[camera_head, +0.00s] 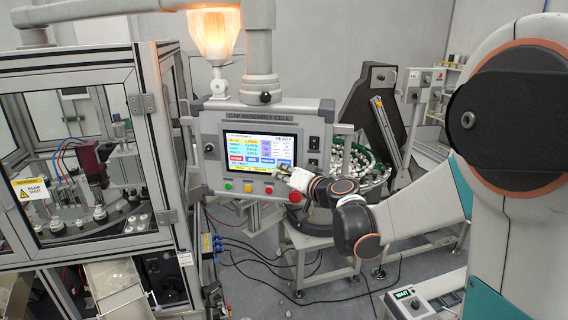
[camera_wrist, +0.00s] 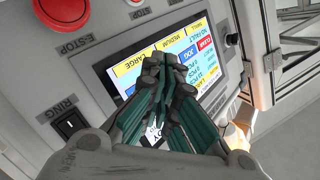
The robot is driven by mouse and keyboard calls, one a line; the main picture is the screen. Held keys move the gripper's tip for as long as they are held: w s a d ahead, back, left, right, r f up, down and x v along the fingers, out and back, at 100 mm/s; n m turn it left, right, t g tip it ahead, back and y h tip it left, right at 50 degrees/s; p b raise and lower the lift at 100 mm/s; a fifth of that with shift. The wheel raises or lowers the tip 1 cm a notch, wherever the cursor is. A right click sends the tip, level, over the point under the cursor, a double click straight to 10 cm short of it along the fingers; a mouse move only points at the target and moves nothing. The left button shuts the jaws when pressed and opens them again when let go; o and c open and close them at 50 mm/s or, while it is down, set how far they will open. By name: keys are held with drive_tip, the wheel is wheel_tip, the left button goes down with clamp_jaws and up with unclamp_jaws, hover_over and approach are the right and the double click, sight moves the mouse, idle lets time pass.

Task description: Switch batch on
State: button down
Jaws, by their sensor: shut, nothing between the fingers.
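The control panel (camera_head: 212,130) of the cap assembly cell carries a lit touchscreen (camera_head: 262,150) with coloured rows and READY at its top right. In the wrist view the touchscreen (camera_wrist: 128,75) appears turned, with LARGE, MEDIUM and SMALL on yellow fields, a red CLEAR field and a blue JOG field. I cannot pick out a batch field; part of the screen is hidden behind my fingers. My gripper (camera_head: 281,171) is shut and empty at the screen's lower right. In the wrist view my gripper (camera_wrist: 166,62) covers the screen's middle; contact cannot be told.
Below the screen are green (camera_head: 228,186), yellow (camera_head: 248,188) and red (camera_head: 269,190) buttons. A red E-STOP (camera_wrist: 62,12) and a black RING rocker (camera_wrist: 70,124) sit beside the screen. A glazed machine (camera_head: 80,165) stands left, a parts bowl (camera_head: 365,165) behind.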

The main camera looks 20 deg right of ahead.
drive_tip(key=shift+w+d, duration=0.1)
drive_tip(key=shift+w, duration=0.05)
idle(0.5)
drive_tip(key=shift+w+d, duration=0.1)
drive_tip(key=shift+w, duration=0.15)
drive_tip(key=shift+w+d+b, duration=0.15)
drive_tip(key=shift+w+b, duration=0.1)
drive_tip(key=shift+b, duration=0.15)
idle(0.4)
drive_tip(key=shift+s, duration=0.15)
idle(0.3)
drive_tip(key=shift+s+a, duration=0.35)
drive_tip(key=shift+s, duration=0.15)
drive_tip(key=s, duration=0.1)
drive_tip(key=s+a, duration=0.1)
drive_tip(key=s, duration=0.1)
drive_tip(key=s+a, duration=0.1)
drive_tip(key=shift+s+a, duration=0.1)
drive_tip(key=shift+s, duration=0.15)
idle(0.4)
